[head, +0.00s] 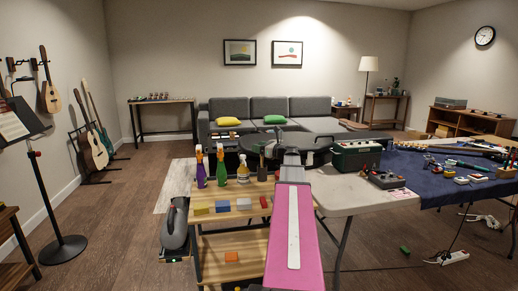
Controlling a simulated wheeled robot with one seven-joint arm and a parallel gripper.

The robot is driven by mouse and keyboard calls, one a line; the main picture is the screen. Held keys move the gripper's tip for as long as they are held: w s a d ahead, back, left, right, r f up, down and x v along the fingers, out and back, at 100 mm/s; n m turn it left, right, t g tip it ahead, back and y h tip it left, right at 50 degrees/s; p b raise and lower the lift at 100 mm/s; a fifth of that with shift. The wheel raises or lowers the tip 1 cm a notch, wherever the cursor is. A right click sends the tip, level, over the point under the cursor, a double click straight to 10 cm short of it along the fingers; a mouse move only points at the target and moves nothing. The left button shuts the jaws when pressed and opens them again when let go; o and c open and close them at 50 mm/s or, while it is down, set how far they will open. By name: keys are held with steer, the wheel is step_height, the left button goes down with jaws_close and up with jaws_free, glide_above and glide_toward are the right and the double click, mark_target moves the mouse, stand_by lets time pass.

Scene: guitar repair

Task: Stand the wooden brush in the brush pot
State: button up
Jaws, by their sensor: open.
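My arm's pink link reaches forward over the wooden side shelf. My gripper (291,157), at its far end, is small and dark against other dark shapes, and its fingers are hard to make out; it looks open, with nothing visible in it. A slim dark upright thing (262,165), perhaps the brush pot with something in it, stands at the back of the shelf top, just left of my arm. I cannot make out the wooden brush for certain; my arm hides part of the shelf top.
Spray bottles (221,165) stand on the shelf top (222,221) at the left, with coloured blocks (222,206) in front. A dark green case (356,155) stands on the pale table (352,196). A blue-covered bench (440,183) with tools is at right.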

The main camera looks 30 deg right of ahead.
steer(key=v, duration=1)
steer(key=shift+s+d, duration=0.2)
steer(key=shift+s, duration=0.05)
steer(key=shift+f, duration=0.1)
stand_by(0.5)
